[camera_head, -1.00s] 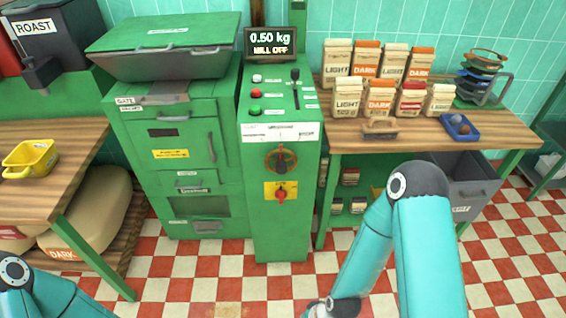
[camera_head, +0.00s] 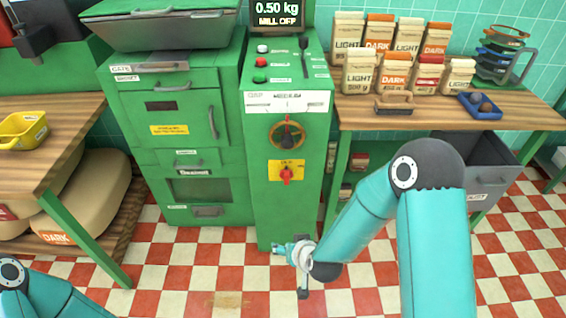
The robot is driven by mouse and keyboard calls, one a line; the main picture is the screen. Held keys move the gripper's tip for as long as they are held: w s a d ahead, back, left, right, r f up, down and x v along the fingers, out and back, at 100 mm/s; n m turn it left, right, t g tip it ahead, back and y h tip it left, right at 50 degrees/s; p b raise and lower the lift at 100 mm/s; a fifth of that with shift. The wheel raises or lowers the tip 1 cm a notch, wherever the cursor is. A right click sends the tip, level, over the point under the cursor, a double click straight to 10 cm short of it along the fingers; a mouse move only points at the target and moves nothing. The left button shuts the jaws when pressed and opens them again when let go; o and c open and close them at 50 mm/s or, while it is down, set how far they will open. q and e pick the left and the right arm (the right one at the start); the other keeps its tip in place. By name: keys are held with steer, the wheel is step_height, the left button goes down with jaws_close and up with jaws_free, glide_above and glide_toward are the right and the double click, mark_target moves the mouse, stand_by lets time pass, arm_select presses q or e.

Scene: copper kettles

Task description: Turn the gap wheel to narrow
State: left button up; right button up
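The gap wheel (camera_head: 273,135) is a brown ring with a dark hub and a red mark near its top, on the front of the green mill column (camera_head: 272,215). A white scale strip (camera_head: 288,102) above it has a label that appears to read MEDIUM. My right gripper (camera_head: 279,249) is low in front of the column, well below the wheel and apart from it. It is small and seen at an angle, so its opening is unclear. Only part of my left arm shows at the lower left; its gripper is out of view.
A red switch on a yellow plate (camera_head: 274,171) sits below the wheel. The display (camera_head: 277,14) reads 0.50 kg, MILL OFF. A wooden table (camera_head: 350,119) with bags stands right; another table (camera_head: 65,135) with a yellow tub stands left. Checkered floor in front is open.

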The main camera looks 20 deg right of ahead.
steer(key=w+r+t+h+b, duration=0.2)
steer(key=w+r+t+b, duration=0.1)
steer(key=w+t+b, duration=0.4)
steer(key=m+t+h+b, duration=0.2)
steer(key=m+h+b, duration=0.1)
steer(key=h+b, duration=0.3)
glide_toward(287, 145)
arm_select(q)
step_height(287, 145, down, 17)
steer(key=b, duration=0.1)
steer(key=shift+f, duration=0.15)
arm_select(e)
steer(key=shift+y, duration=0.5)
steer(key=x, duration=1)
steer(key=shift+w+d+r, duration=0.1)
steer(key=shift+w+d, duration=0.1)
steer(key=shift+d, duration=0.15)
